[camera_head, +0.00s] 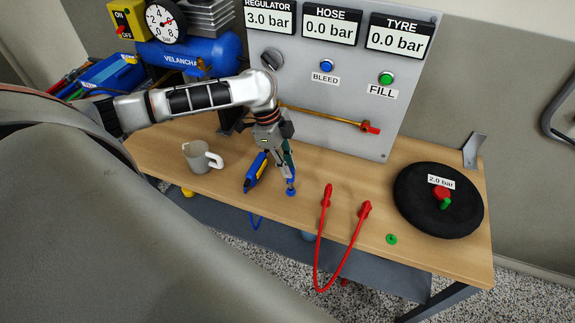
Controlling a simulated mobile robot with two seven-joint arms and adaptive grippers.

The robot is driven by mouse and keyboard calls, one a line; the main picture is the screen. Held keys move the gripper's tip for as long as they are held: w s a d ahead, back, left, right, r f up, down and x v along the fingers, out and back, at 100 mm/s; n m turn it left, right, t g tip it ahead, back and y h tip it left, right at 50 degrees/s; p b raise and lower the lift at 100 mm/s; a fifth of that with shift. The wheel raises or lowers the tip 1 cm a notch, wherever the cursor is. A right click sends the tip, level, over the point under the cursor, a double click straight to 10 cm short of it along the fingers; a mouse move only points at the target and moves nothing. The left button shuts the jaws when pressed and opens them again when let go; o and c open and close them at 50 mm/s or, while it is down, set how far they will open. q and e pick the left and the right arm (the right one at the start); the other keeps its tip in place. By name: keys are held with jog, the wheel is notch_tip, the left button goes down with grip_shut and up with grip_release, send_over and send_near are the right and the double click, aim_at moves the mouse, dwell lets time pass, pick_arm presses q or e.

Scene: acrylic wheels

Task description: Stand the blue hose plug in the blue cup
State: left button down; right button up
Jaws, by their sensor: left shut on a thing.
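My left gripper (289,174) points down over the front part of the wooden bench, shut on the small blue hose plug (290,183). The fingers cover most of the plug. A small round blue cup (291,192) is on the bench top directly under the fingertips. The plug is at or just above the cup; I cannot tell whether it is seated in it. My right gripper is not in view.
A blue and yellow tool (256,171) lies close left of the gripper, and a grey mug (201,158) stands further left. A red hose (326,268) loops over the front edge. A green disc (391,239) and a black tyre (420,212) are at right. The gauge panel (300,82) stands behind.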

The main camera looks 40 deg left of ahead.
pick_arm(q)
jog(key=shift+f, duration=1.1)
dwell(2.1)
jog(key=c, duration=1.9)
grip_release()
jog(key=shift+r, duration=0.1)
jog(key=v, duration=1.2)
